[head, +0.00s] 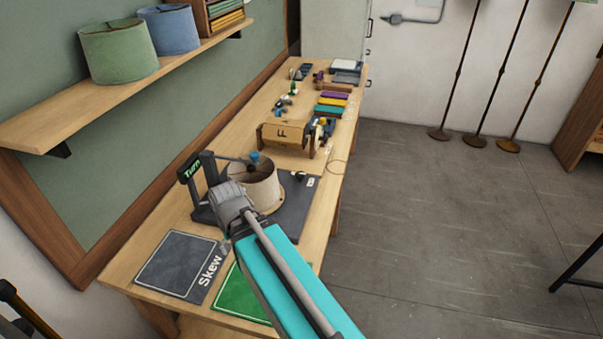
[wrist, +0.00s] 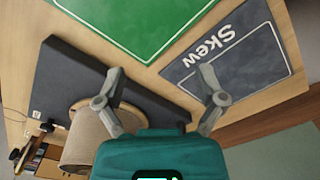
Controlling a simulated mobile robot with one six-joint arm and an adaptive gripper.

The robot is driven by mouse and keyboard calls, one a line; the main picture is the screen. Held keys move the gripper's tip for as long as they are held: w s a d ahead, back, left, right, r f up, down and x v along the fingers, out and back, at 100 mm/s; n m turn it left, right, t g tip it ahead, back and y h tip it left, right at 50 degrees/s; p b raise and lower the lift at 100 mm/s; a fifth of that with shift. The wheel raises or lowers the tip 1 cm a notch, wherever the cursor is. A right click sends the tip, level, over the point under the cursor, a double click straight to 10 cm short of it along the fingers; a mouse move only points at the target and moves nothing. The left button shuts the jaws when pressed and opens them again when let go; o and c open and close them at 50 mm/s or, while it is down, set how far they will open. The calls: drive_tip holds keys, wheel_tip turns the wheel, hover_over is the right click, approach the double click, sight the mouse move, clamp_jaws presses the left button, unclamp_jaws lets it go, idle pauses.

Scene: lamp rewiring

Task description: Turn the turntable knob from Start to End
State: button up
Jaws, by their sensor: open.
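A small black knob (head: 299,175) sits on the base's far right part, beside small white labels too small to read. In the wrist view the base (wrist: 85,82) and shade (wrist: 85,145) lie at the left. My gripper (wrist: 162,70) is open and empty above the near end of the base, apart from the knob. In the head view my arm hides its fingers and part of the base.
A grey "Skew" mat (head: 172,262) and a green mat (head: 236,294) lie at the near end of the bench. A wooden holder (head: 284,137) and several coloured blocks (head: 333,100) stand beyond the turntable. A shelf (head: 100,100) with shades overhangs the left.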

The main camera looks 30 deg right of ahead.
drive_tip(key=w+d+r+m+t+p, duration=0.1)
drive_tip(key=w+d+r+m+p, duration=0.1)
drive_tip(key=w+d+m, duration=0.5)
wheel_tip(320, 180, up, 3)
drive_tip(key=m+t+y+p, duration=0.1)
drive_tip(key=m+t, duration=0.2)
drive_tip(key=m, duration=2.2)
hover_over(300, 174)
drive_tip(key=s+d, duration=0.2)
drive_tip(key=s, duration=0.3)
drive_tip(key=shift+f, duration=0.2)
drive_tip(key=b+x, duration=0.8)
drive_tip(key=x, duration=0.1)
drive_tip(key=b+x, duration=0.4)
drive_tip(key=shift+w+a+f, duration=0.1)
drive_tip(key=shift+w+a, duration=0.2)
